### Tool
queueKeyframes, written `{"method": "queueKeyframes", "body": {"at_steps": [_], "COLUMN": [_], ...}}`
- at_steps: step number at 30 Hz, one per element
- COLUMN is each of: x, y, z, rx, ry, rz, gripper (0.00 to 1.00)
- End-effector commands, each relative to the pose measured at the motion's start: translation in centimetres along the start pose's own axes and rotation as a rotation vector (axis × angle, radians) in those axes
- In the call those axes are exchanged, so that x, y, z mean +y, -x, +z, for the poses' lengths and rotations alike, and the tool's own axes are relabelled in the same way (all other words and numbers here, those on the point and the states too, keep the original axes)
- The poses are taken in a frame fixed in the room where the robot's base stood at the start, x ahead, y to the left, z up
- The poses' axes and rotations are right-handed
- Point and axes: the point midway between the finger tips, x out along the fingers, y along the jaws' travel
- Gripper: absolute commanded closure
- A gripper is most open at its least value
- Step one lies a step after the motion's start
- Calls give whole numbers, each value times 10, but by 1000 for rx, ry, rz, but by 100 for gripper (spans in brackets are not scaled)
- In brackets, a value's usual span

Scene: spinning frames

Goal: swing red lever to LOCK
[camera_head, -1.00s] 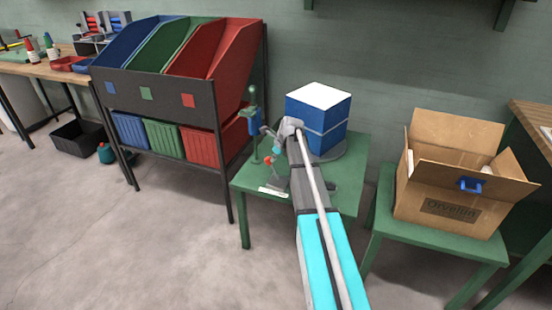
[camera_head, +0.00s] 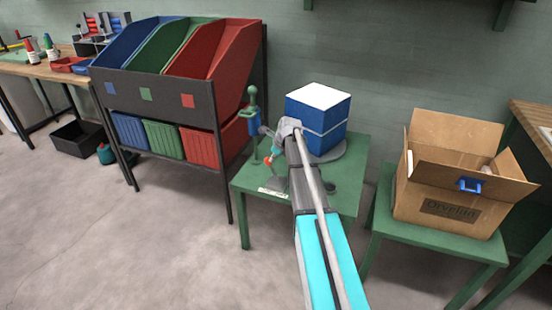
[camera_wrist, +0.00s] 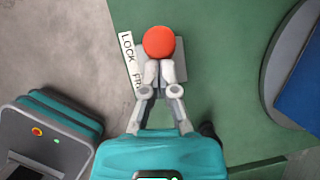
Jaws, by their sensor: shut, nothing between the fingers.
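The red lever's round knob (camera_wrist: 159,42) shows in the wrist view, just beyond my fingertips. It is small in the head view (camera_head: 267,160), on the green table left of my arm. A white strip reading LOCK and partly FREE (camera_wrist: 128,48) lies left of the knob; my gripper covers its lower end. My gripper (camera_wrist: 159,68) is shut and empty, its fingertips at the near side of the knob. Whether they touch it I cannot tell. The lever's shaft is hidden; a grey base plate (camera_wrist: 179,50) shows behind the fingers.
The green table (camera_head: 350,165) holds a blue box with a white top (camera_head: 320,120) on a grey round plate (camera_head: 352,148). A green post with a blue part (camera_head: 254,115) stands beside the lever. A cardboard box (camera_head: 450,185) stands right, sorting bins (camera_head: 180,95) left.

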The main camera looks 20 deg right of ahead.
Motion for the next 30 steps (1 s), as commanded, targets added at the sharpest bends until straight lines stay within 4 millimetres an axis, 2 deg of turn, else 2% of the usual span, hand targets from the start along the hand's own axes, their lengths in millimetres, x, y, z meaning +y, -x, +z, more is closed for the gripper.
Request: {"method": "queueKeyframes", "body": {"at_steps": [5,13,30], "x": [0,-4,-4], "y": [7,32,81], "z": [-2,-19,-13], "rx": [-3,0,1], "ry": [1,0,1], "rz": [0,0,1], "gripper": [100,100,100]}}
